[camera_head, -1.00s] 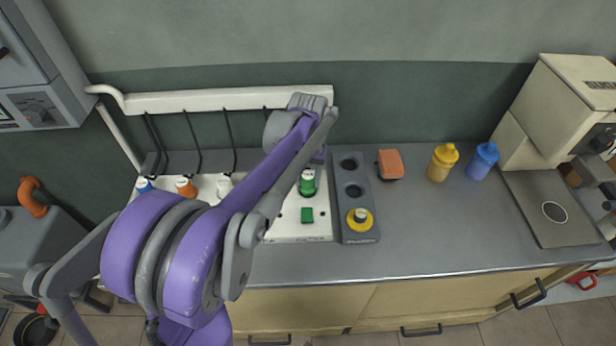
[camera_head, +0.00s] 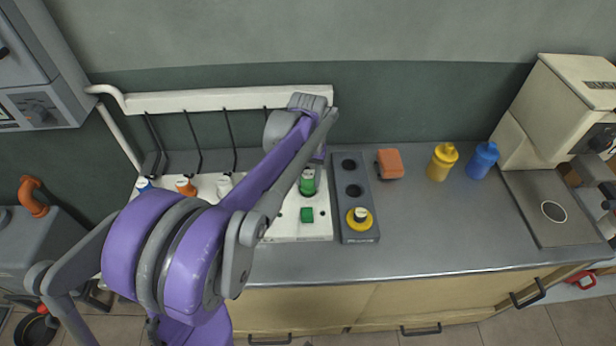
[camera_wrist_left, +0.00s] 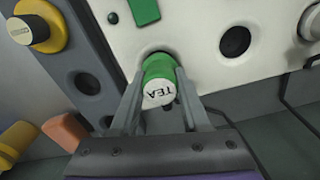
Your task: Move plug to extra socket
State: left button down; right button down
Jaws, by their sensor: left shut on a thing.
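The green plug (camera_wrist_left: 159,82) has a white end marked TEA in the left wrist view. It sits at a hole in the white panel (camera_wrist_left: 201,30). My left gripper (camera_wrist_left: 160,95) is shut on it, one finger on each side. In the head view the green plug (camera_head: 307,182) shows beside my left arm, and the left fingertips are largely hidden. The dark grey socket block (camera_head: 360,222) stands right of the white panel, with two empty holes and a yellow plug (camera_head: 359,217) in its front hole. My right gripper is not in view.
White, orange and blue plugs with black cables stand left on the panel. A green square (camera_head: 307,214) lies in front of the green plug. An orange block (camera_head: 390,163), a yellow bottle (camera_head: 442,163) and a blue bottle (camera_head: 483,160) stand to the right. The counter's front middle is clear.

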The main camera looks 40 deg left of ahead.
pick_arm(q)
jog(key=shift+f+b, duration=0.45)
jog(key=shift+f, duration=0.2)
jog(key=c, duration=0.7)
grip_release()
jog(key=shift+r, duration=0.1)
jog(key=shift+r+p, duration=2.1)
jog(key=shift+r, duration=0.8)
jog(key=shift+r+p, duration=1.55)
jog(key=shift+r, duration=1)
